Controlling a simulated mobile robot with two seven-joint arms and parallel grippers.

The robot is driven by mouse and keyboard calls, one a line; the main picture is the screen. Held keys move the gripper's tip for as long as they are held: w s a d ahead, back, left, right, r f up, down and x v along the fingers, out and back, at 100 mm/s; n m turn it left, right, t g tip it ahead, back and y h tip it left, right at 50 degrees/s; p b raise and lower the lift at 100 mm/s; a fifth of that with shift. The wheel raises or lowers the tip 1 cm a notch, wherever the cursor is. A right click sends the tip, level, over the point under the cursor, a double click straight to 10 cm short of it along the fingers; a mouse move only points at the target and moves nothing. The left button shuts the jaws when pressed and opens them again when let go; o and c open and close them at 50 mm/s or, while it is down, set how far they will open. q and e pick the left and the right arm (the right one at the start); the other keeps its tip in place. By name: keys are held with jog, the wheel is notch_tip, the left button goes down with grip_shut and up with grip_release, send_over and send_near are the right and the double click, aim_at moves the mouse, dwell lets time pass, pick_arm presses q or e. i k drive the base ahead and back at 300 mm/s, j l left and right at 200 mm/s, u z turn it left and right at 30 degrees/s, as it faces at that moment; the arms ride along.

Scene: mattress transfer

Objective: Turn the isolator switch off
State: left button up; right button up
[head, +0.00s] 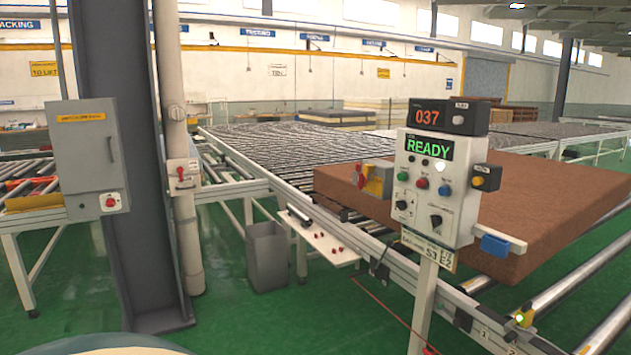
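A grey electrical cabinet (84,150) with an orange label hangs at the left, on the dark steel column. It has a red rotary knob (110,201) on a pale plate at its lower right. A small pale switch box (183,176) with a red handle is fixed to the white pipe right of the column. A yellow-and-grey box (373,181) with a red part stands left of the control panel. No label that I can read says which is the isolator switch, and the switch positions are too small to tell. Neither gripper is in view.
A control panel (436,191) on a post reads READY, with 037 above. A large brown mattress block (555,195) lies on the roller conveyor behind it. A grey bin (268,257) stands on the green floor (235,310), which is clear in front of the bin.

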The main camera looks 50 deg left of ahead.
aim_at(362, 180)
jog(key=u, duration=1.4)
jog(key=i, duration=0.2)
